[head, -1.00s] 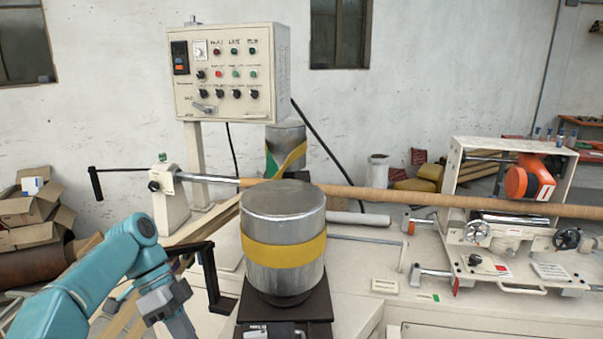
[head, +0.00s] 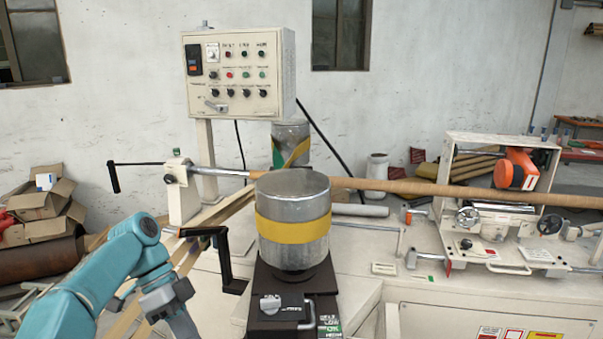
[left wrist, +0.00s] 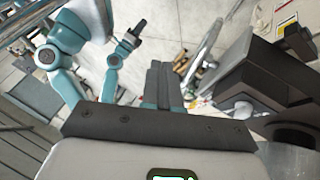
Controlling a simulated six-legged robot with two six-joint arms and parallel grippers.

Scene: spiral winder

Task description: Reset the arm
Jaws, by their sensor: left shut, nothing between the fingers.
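My left arm (head: 62,304) is teal and comes in from the left in the head view. Its forearm bends down at the elbow, and the left gripper is at the lower edge, its tips cut off. In the left wrist view the left gripper (left wrist: 168,84) is shut, its grey fingers together with nothing between them, above the pale tiled floor. It is left of the winder's black crank handle (head: 225,262) and apart from it. My right gripper cannot be made out; teal limbs of mine show at the upper left of the wrist view.
A metal cylinder with a yellow band (head: 293,222) stands on a black mount beside the arm. Behind are the control box (head: 239,74), a long brown tube (head: 400,186) and the orange-motored carriage (head: 492,213). Cardboard boxes (head: 42,208) lie at the left.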

